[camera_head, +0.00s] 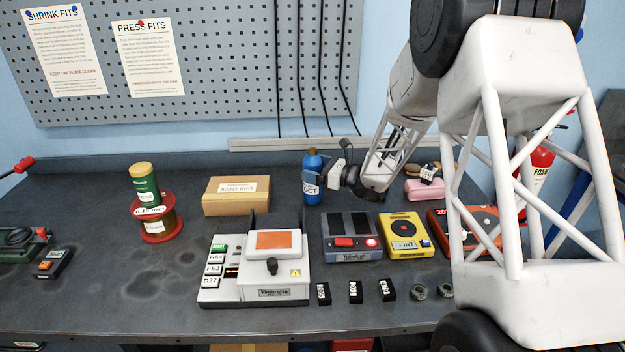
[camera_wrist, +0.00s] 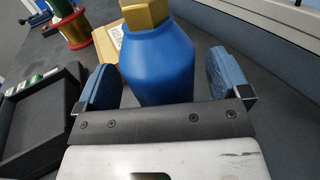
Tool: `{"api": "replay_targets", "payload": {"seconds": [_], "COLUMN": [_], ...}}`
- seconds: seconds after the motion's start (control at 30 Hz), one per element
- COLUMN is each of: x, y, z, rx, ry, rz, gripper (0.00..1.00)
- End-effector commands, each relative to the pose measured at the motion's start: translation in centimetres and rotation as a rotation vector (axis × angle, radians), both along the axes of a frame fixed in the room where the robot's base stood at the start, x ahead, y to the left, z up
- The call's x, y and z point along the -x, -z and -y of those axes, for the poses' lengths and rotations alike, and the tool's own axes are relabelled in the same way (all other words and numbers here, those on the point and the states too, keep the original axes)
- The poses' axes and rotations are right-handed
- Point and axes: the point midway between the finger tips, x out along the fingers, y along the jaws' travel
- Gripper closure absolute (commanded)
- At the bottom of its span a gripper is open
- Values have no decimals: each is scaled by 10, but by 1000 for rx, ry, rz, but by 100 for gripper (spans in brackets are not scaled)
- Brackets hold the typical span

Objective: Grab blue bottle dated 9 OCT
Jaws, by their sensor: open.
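The blue bottle (camera_head: 312,165) with a brass-coloured cap stands upright at the back of the bench in the head view. Its pale label shows "OCT"; my gripper hides part of it, and the day number is not clear. In the wrist view the blue bottle (camera_wrist: 158,62) sits between the two blue finger pads, with a gap at each side. My gripper (camera_wrist: 163,85) is open around it. In the head view my gripper (camera_head: 322,178) reaches the bottle from the right.
A cardboard box (camera_head: 236,196) lies left of the bottle. A green can sits on a red spool (camera_head: 160,229) further left. A white-grey machine (camera_head: 272,275) and a dark device (camera_head: 352,238) stand in front. A pink item (camera_head: 424,190) lies to the right.

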Motion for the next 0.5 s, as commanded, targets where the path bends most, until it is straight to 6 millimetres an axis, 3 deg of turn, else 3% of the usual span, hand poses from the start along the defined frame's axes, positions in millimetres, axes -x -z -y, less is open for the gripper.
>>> {"api": "replay_targets", "payload": {"seconds": [0.17,0.5], "x": [-5,-6], "y": [0,0], "z": [-10,-10], "rx": [1,1], "ry": [0,0], "rz": [0,0], "gripper": [6,6]}}
